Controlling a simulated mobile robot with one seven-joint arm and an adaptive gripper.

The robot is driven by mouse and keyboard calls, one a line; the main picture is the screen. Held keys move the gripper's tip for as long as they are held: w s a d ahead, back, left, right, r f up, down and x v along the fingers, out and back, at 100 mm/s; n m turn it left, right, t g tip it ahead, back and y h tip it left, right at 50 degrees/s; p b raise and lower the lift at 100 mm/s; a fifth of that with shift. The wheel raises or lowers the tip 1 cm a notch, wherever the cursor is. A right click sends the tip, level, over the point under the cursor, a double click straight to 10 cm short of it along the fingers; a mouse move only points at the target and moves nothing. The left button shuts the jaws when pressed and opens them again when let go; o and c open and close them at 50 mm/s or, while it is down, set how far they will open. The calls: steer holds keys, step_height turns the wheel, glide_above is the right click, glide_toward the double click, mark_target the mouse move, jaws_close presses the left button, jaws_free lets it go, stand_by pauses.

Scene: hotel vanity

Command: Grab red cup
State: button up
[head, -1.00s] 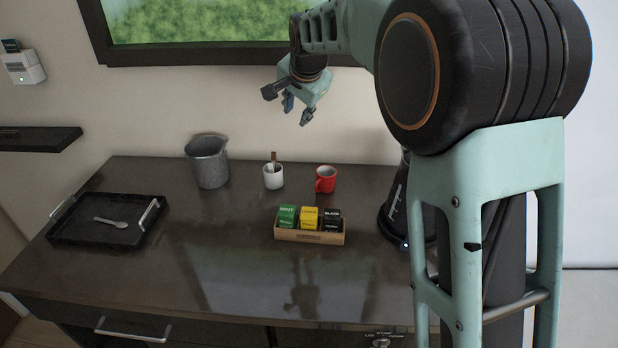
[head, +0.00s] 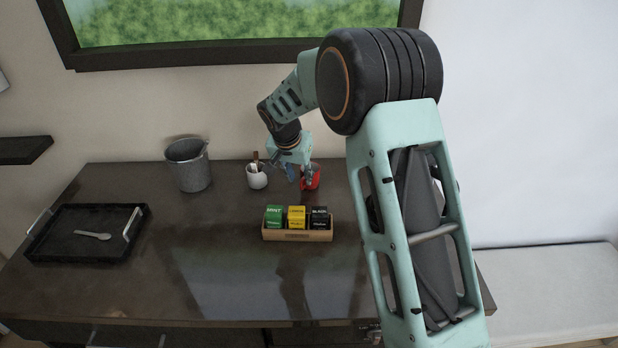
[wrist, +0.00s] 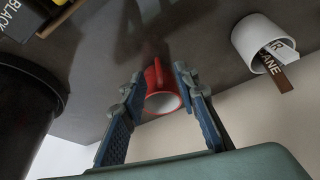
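The red cup (head: 311,179) stands upright at the back of the dark vanity top, partly hidden by my gripper in the head view. My gripper (head: 299,183) has come down at the cup. In the wrist view the red cup (wrist: 160,96) shows between the tips of the two blue-padded fingers of my gripper (wrist: 154,90). The fingers are apart, with the cup's handle toward the top of the picture. I cannot tell whether either finger touches the cup.
A white cup (head: 257,180) with sticks stands just left of the red cup. A tea box holder (head: 297,235) stands in front. A grey bucket (head: 188,168) and a black tray (head: 50,250) with a spoon are at left. The middle front of the vanity is clear.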

mark_target(301, 182)
steer(key=x, duration=0.4)
steer(key=shift+s+f+p, duration=0.2)
steer(key=shift+s+p, duration=0.05)
steer(key=shift+p, duration=0.1)
steer(key=shift+c, duration=0.2)
jaws_close()
